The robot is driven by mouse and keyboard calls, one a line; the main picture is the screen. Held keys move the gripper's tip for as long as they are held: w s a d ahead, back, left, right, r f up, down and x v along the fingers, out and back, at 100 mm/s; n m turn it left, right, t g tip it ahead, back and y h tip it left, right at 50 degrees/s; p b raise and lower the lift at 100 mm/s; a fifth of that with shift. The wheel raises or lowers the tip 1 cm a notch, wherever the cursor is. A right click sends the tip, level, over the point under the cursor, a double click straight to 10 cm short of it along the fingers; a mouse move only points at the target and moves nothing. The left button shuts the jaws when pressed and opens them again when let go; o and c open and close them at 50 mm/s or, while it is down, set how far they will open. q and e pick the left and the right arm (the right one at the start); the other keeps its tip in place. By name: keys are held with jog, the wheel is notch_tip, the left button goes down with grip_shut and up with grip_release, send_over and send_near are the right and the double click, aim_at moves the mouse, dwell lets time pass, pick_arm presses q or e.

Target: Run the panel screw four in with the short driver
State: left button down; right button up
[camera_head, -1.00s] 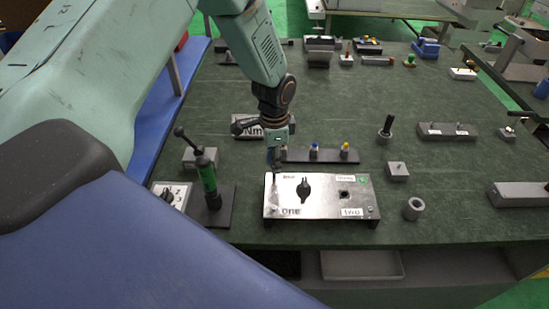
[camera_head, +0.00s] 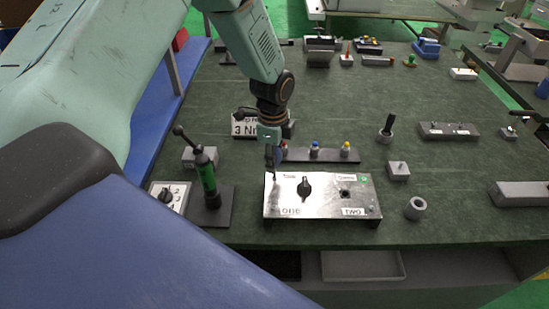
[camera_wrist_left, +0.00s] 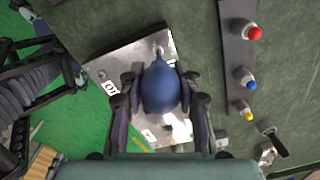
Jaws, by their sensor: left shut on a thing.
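The metal panel (camera_head: 322,210) lies on the green bench, with a black knob (camera_head: 304,188) on top and labels ONE and TWO along its front edge. My left gripper (camera_head: 272,156) is above the panel's far left corner. In the left wrist view, its fingers (camera_wrist_left: 160,100) are shut around a rounded blue handle (camera_wrist_left: 160,87), which I take for the short driver. The driver's thin shaft reaches down close to the panel's corner; I cannot tell whether its tip sits in a screw. The screw itself is hidden or too small to make out. My right gripper is not in view.
A rack (camera_head: 331,156) with several coloured-top pieces stands just behind the panel. A green-handled tool (camera_head: 207,180) stands upright to the left, beside a white dial box (camera_head: 168,195). A grey ring (camera_head: 414,207) stands right.

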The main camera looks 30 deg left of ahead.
pick_arm(q)
jog(key=m+b, duration=0.1)
jog(key=m, duration=0.3)
dwell(0.4)
jog(key=shift+r, duration=0.1)
jog(key=shift+r+p, duration=0.3)
jog(key=shift+p, duration=0.2)
